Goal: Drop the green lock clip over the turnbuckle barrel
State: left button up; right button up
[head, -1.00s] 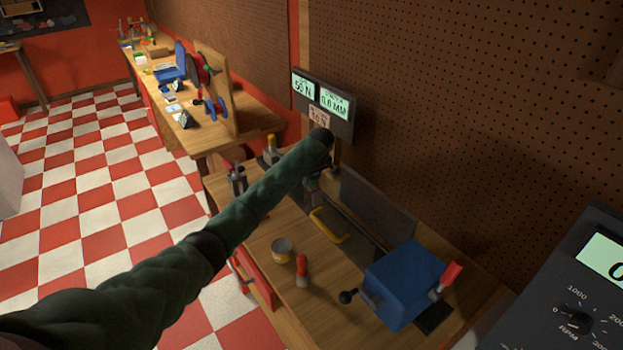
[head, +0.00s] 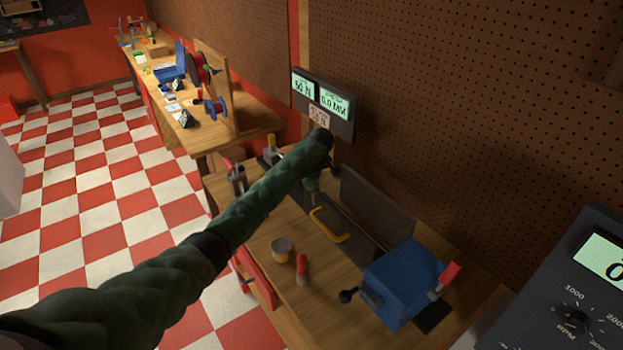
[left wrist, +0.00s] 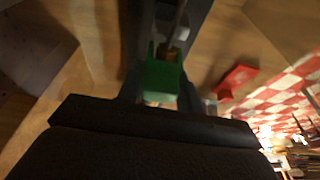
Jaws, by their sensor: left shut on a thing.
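My left gripper (left wrist: 160,92) is shut on the green lock clip (left wrist: 162,78), which sits between its fingers in the left wrist view. A brass-coloured piece, apparently the turnbuckle barrel (left wrist: 170,53), shows right at the clip's far edge, with a thin grey rod running on from it. I cannot tell whether the clip touches the barrel or is around it. In the head view my left gripper (head: 313,186) points down over the bench beneath the display post; clip and barrel are too small or hidden there. My right gripper is not in view.
A grey upright plate (head: 377,205), a yellow handle (head: 329,224) and a blue box (head: 404,283) stand to the gripper's right. A small tin (head: 282,250) and a red-handled tool (head: 302,268) stand on the wooden bench (head: 330,300). A twin display (head: 322,102) is behind.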

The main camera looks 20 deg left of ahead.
pick_arm(q)
jog(key=o, duration=0.9)
jog(key=shift+o, duration=0.7)
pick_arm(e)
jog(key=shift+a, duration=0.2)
pick_arm(q)
jog(key=shift+d+r+b, duration=0.15)
jog(key=shift+r+b, duration=0.35)
jog(key=shift+b, duration=0.05)
jog(key=b+v, duration=0.2)
jog(key=v, duration=0.2)
jog(key=shift+s, duration=0.1)
jog(key=shift+b+v, duration=0.35)
jog(key=shift+v, duration=0.55)
jog(key=shift+r, duration=0.4)
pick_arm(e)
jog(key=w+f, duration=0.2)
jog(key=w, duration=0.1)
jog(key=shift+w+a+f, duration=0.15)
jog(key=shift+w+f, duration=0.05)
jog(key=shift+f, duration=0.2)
